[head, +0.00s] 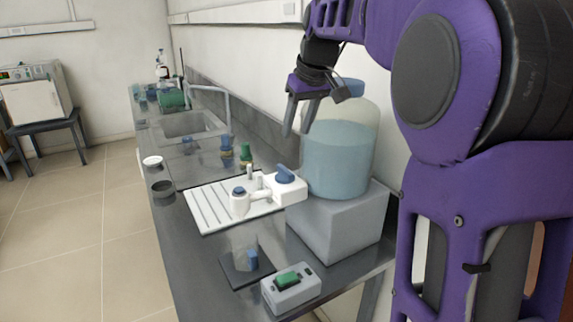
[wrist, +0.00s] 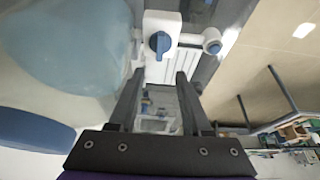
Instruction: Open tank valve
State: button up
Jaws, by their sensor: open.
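The tank (head: 338,160) is a clear vessel with pale blue liquid and a blue lid, standing on a grey block. A white spout with a blue valve handle (head: 285,175) juts from its lower left side. The handle also shows in the wrist view (wrist: 160,44), just beyond my fingertips and roughly between them in the picture. My gripper (head: 296,132) points down beside the upper left of the tank, above the handle and apart from it. Its two fingers, also in the wrist view (wrist: 160,76), are open and empty.
A white ribbed draining tray (head: 205,210) lies under the spout. A grey box with a green switch (head: 288,279) and a dark plate with a glass beaker (head: 240,238) stand at the bench front. A sink (head: 188,127) and bottles are farther back. The wall runs behind the tank.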

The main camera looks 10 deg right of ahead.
aim_at(285, 169)
jog(key=x, duration=1.3)
jog(key=shift+w, duration=0.15)
grip_shut()
